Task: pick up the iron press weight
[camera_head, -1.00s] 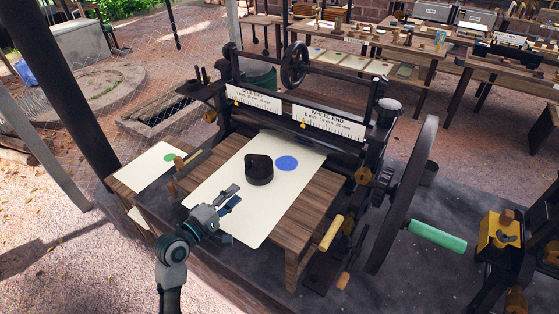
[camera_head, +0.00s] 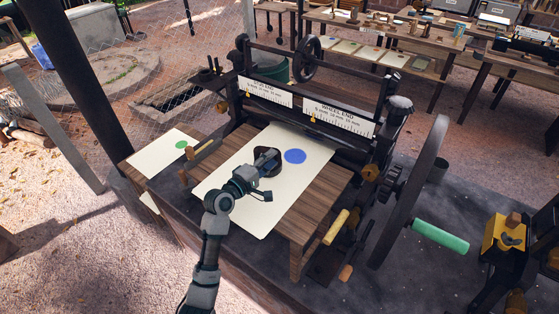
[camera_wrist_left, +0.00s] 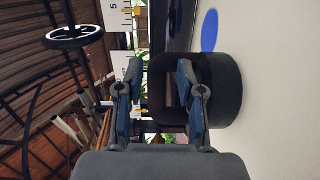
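The iron press weight (camera_head: 275,169) is a dark, round block with a raised top. It stands on the cream sheet (camera_head: 230,180) on the press's wooden bed, beside a blue disc (camera_head: 295,156). My left gripper (camera_head: 264,172) is at the weight and hides part of it in the head view. In the left wrist view the weight (camera_wrist_left: 225,92) shows close up. The left gripper (camera_wrist_left: 158,95) is open there, with the weight's raised part between and behind the fingers. A gap shows beside one finger; contact at the other is unclear. My right gripper is not in view.
The press frame with rollers and white scale plates (camera_head: 340,118) stands just behind the weight. A large wheel with a green handle (camera_head: 440,236) is at the right. A side board holds a sheet with a green disc (camera_head: 181,145). The sheet's front part is clear.

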